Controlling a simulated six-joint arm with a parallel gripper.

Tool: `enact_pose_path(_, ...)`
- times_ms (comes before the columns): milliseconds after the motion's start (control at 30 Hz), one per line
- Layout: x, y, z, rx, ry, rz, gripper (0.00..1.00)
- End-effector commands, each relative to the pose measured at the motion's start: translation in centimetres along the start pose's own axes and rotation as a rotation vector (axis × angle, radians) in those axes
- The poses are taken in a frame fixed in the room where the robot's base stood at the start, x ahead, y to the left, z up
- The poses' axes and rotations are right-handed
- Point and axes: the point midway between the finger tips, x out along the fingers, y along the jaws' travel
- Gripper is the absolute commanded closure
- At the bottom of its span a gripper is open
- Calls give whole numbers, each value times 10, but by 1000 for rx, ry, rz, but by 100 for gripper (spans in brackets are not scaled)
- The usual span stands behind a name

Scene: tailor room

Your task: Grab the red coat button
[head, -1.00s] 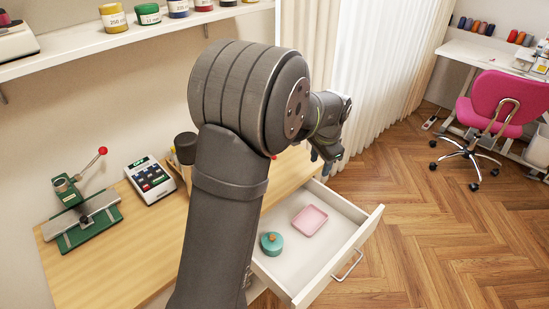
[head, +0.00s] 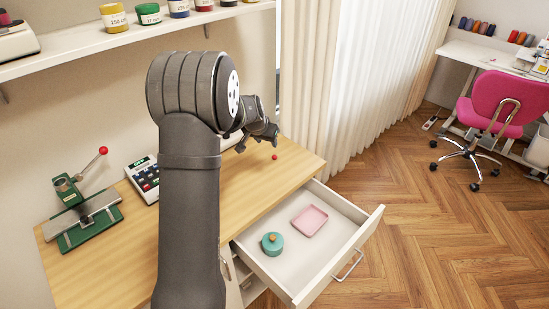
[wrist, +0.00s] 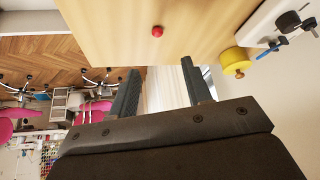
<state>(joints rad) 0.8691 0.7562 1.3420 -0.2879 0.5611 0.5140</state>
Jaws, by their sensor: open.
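The red coat button (head: 275,157) is a small red round thing on the wooden tabletop, near its back right part. It also shows in the wrist view (wrist: 157,31), at the top middle, beyond the fingertips. My gripper (wrist: 160,66) is open and empty, with its two dark fingers apart and the button roughly in line with the gap between them. In the head view my gripper (head: 268,138) is just above and left of the button, apart from it. My arm hides part of the table to the left.
An open drawer (head: 345,207) below the table holds a pink tray (head: 310,220) and a teal lidded pot (head: 272,243). A yellow round object (wrist: 235,61) stands on the tabletop right of the button in the wrist view.

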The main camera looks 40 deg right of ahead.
Motion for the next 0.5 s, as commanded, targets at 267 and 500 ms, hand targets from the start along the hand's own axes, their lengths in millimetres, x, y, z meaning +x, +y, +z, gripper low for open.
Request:
enact_pose_path(267, 51, 1, 1, 2, -3, 1, 55)
enact_pose_path(500, 69, 1, 0, 2, -1, 1, 55)
